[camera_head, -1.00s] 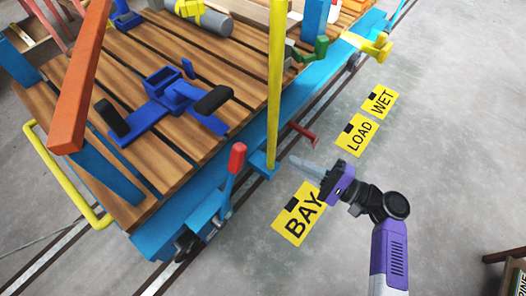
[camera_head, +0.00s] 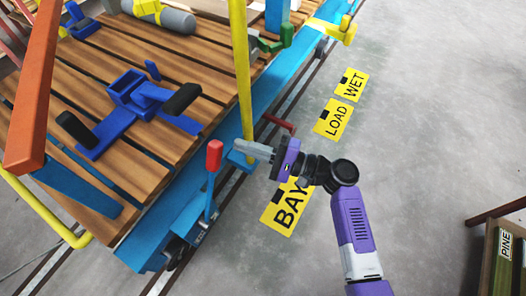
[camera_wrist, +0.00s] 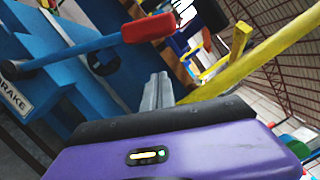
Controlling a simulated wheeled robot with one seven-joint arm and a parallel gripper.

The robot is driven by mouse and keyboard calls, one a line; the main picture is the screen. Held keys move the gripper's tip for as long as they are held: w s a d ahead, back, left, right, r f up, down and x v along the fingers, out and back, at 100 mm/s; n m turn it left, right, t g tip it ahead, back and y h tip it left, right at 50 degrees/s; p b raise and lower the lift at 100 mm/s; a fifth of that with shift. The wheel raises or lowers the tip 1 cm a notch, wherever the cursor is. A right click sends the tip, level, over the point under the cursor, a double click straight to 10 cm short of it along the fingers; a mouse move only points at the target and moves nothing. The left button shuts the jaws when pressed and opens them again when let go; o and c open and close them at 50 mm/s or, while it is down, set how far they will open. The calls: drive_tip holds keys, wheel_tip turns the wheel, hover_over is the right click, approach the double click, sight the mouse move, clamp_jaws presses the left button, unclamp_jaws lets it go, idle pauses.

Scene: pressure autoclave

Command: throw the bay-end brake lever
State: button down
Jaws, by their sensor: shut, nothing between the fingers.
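The brake lever is a blue bar with a red grip (camera_head: 214,155), standing up from the side of the blue trolley frame near its BAY end. In the wrist view its red grip (camera_wrist: 149,28) is at the top and its blue bar (camera_wrist: 75,53) runs left to a pivot beside a white BRAKE label (camera_wrist: 14,95). My gripper (camera_head: 238,147) is shut and empty, its grey fingers pointing left, just right of the red grip and apart from it. In the wrist view the fingers (camera_wrist: 158,92) lie below the grip.
A yellow post (camera_head: 242,80) rises from the trolley edge close to my fingertips. A red handle (camera_head: 279,123) juts from the trolley side beyond. The wooden deck (camera_head: 60,100) carries blue clamps. A yellow BAY floor sign (camera_head: 290,208) lies below my gripper. Open floor (camera_head: 430,110) is at right.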

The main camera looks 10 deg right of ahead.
drive_tip(key=shift+s+a+r, duration=0.3)
drive_tip(key=shift+s+a, duration=0.05)
drive_tip(key=shift+a, duration=0.3)
drive_tip(key=shift+s+a+r, duration=0.35)
drive_tip(key=shift+a, duration=0.3)
drive_tip(key=shift+s+a+r, duration=0.3)
drive_tip(key=shift+s+a, duration=0.05)
drive_tip(key=shift+a, duration=0.3)
